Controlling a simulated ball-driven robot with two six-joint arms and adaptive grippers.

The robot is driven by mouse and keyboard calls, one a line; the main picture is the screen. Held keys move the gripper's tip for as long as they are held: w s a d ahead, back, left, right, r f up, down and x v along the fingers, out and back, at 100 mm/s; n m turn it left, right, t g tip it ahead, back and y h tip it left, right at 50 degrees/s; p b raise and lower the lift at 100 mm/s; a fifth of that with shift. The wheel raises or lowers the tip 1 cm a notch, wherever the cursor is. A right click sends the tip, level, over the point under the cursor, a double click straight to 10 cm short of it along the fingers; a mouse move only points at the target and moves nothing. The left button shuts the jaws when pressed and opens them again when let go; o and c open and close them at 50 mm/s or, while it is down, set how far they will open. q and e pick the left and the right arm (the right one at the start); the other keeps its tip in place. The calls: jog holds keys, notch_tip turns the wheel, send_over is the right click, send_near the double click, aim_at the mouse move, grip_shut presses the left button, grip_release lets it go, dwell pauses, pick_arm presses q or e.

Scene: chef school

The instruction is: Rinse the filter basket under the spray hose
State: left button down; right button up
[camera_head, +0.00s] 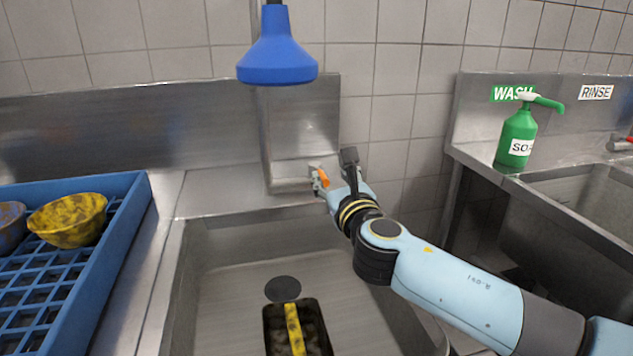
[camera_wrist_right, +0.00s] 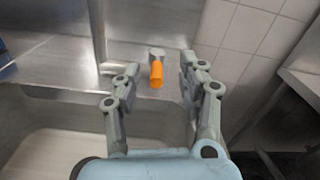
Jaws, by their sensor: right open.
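The filter basket (camera_head: 313,333) is a dark box with a yellow strip across it, resting on the sink floor at the bottom of the head view, its near end cut off. The blue spray head (camera_head: 278,50) hangs above the sink at the back. An orange lever (camera_head: 323,178) sits on the back of the sink; the lever also shows in the right wrist view (camera_wrist_right: 156,75). My right gripper (camera_head: 335,169) is open at the lever. In the right wrist view its fingers (camera_wrist_right: 160,67) stand either side of the lever, apart from it. My left gripper is not in view.
A blue rack (camera_head: 137,215) with yellow-stained bowls (camera_head: 69,221) stands left of the sink (camera_head: 225,300). A dark round drain (camera_head: 283,288) lies just beyond the basket. At right are a green soap bottle (camera_head: 517,135) and a second basin (camera_head: 600,190). A tiled wall closes the back.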

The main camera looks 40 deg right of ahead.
jog(key=b, duration=0.3)
send_near(318, 169)
jog(key=x, duration=0.7)
jog(key=f+x, duration=0.1)
jog(key=x, duration=0.2)
jog(key=shift+w+d, duration=0.25)
jog(key=shift+d, duration=0.05)
jog(key=shift+c, duration=0.3)
grip_shut()
